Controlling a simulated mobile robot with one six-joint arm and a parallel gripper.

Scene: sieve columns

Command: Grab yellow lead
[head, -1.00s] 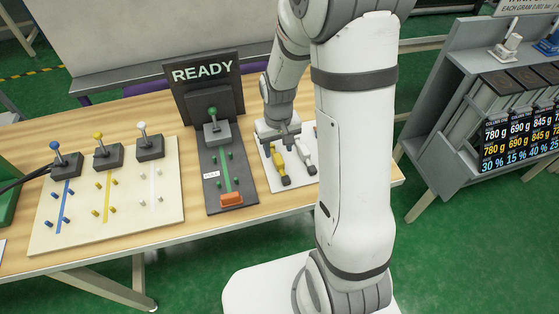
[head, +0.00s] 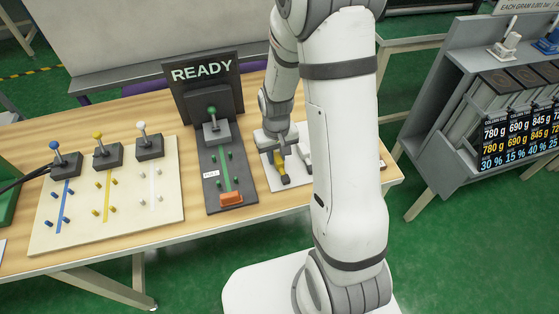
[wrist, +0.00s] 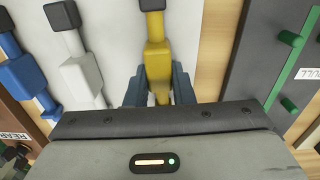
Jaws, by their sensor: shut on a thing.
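The yellow lead (head: 283,168) lies on a white board at the right part of the table, with a dark end toward the front edge. It also shows in the wrist view (wrist: 156,45), running up from between my fingers to a dark end at the top. My gripper (head: 279,148) is over the lead, its fingers pointing down. In the wrist view my gripper (wrist: 159,88) is shut on the yellow lead, one dark finger on each side. In the head view my arm hides part of the board.
A white lead (wrist: 84,80) and a blue lead (wrist: 22,72) lie beside the yellow one. A grey panel (head: 228,180) with a green stripe and pegs stands close by, below a READY sign (head: 202,70). A cream board (head: 80,210) with three levers lies at left.

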